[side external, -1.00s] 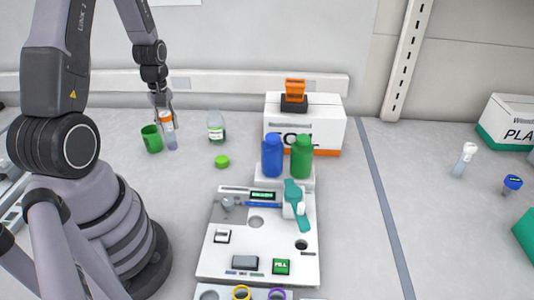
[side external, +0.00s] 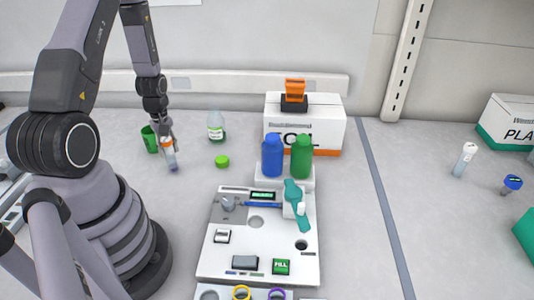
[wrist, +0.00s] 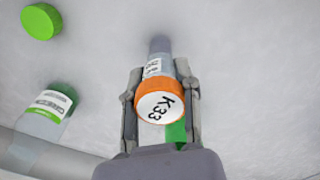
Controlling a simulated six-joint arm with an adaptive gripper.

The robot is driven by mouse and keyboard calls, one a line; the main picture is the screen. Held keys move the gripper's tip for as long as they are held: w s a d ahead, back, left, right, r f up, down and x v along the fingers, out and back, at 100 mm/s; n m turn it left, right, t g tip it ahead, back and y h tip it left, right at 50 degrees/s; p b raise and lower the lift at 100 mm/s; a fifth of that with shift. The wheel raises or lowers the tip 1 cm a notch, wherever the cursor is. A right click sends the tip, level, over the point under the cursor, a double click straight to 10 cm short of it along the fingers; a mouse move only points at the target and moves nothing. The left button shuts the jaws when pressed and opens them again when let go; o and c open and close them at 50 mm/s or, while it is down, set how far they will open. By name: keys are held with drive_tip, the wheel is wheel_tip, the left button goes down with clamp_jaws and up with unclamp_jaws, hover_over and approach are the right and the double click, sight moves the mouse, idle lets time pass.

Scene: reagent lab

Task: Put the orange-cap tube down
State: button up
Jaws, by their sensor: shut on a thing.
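The orange-cap tube (side external: 172,162) is held between the fingers of my gripper (side external: 167,146), left of the white bottle in the side view. In the wrist view, its orange cap (wrist: 159,102) with "K33" on a white top faces the camera, between the two fingers of my gripper (wrist: 160,90). The tube's clear body narrows away beyond the cap. I cannot tell whether its lower end touches the table.
A green cup (side external: 149,140) stands just left of my gripper. A clear bottle with a green-and-white label (side external: 216,126) and a loose green cap (side external: 222,161) are to the right. A white instrument panel (side external: 225,262) lies at front right. Bare table (side external: 185,200) is in front.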

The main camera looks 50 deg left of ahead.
drive_tip(key=o, duration=0.8)
drive_tip(key=shift+f, duration=0.1)
drive_tip(key=shift+c, duration=0.2)
wheel_tip(320, 180, up, 12)
drive_tip(key=shift+r, duration=0.1)
drive_tip(key=w+d+r+m+t+y, duration=0.1)
drive_tip(key=d+r+m+t, duration=0.2)
drive_tip(key=d+r+m, duration=1.05)
drive_tip(key=s+d+r+m+t+h, duration=0.1)
drive_tip(key=s+d+r+m+t, duration=0.1)
drive_tip(key=s+d+r+m, duration=0.2)
drive_tip(key=s+d+r, duration=0.3)
drive_tip(key=s+r, duration=0.1)
drive_tip(key=r, duration=0.1)
drive_tip(key=shift+s+d+t, duration=0.25)
drive_tip(key=shift+d+t, duration=0.05)
drive_tip(key=shift+d, duration=0.05)
drive_tip(key=shift+r+m, duration=0.1)
drive_tip(key=shift+m, duration=0.15)
